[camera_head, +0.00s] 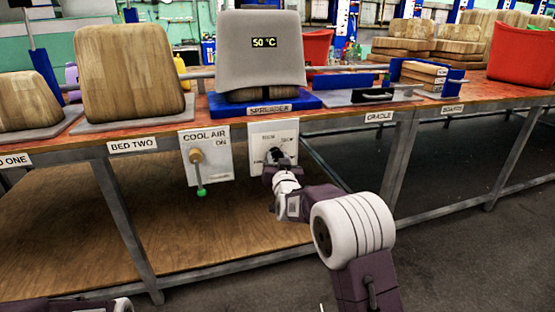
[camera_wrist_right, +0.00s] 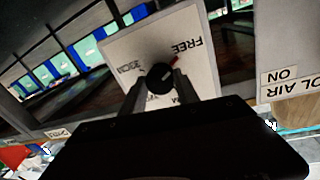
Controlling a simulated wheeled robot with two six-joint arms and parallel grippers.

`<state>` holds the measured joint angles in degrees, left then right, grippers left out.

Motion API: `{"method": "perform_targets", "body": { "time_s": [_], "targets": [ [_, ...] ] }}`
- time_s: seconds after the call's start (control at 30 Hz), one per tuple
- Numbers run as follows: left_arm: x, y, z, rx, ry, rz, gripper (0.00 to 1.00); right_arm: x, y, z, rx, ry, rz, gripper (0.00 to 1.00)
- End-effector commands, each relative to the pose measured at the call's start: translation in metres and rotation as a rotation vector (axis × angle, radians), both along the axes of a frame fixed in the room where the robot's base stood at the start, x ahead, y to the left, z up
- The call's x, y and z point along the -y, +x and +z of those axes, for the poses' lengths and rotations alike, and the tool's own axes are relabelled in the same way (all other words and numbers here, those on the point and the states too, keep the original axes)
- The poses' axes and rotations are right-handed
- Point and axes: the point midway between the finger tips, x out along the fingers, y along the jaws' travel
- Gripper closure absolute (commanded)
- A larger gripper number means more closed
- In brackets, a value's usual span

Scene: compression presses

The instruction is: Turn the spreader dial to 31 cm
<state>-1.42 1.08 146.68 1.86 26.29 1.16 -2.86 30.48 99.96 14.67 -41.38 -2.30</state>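The spreader dial is a dark round knob on a white panel below the SPREADER label; the panel (camera_head: 284,134) hangs under the table front. In the right wrist view the knob (camera_wrist_right: 160,79) shows end-on, with a red pointer mark toward the word FREE. A 33CM mark and another partly hidden CM mark are on the panel (camera_wrist_right: 205,75). My right gripper (camera_head: 276,158) is at the knob, and its two fingers (camera_wrist_right: 160,86) lie close along both sides, seemingly gripping it. My left gripper is out of view; only part of the left arm shows at the bottom left.
Left of the panel is the COOL AIR panel (camera_head: 211,171) with a green-tipped lever (camera_head: 200,191). Above is the grey spreader press (camera_head: 262,70) reading 50 °C on a blue base. Table legs (camera_head: 400,160) stand to the right. The floor in front is clear.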

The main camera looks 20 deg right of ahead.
Motion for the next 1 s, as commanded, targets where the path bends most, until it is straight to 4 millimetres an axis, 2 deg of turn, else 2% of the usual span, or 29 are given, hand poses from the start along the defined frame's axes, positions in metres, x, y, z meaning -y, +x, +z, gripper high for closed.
{"method": "perform_targets", "body": {
  "time_s": [0.03, 0.07, 0.47, 1.0],
  "targets": [
    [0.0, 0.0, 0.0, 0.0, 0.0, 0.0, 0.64, 0.0006, -0.0002, -0.0002, 0.0, 0.001, -0.001, 0.92],
    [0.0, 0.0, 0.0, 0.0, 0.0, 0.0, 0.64, 0.0007, -0.0002, -0.0002, 0.0, 0.001, -0.001, 1.0],
    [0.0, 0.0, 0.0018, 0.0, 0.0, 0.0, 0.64, 0.0011, -0.0002, 0.0004, -0.003, 0.081, -0.002, 1.0],
    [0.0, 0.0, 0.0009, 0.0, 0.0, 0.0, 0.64, 0.0022, -0.0003, -0.0002, -0.02, 0.551, -0.004, 1.0]
  ]
}}
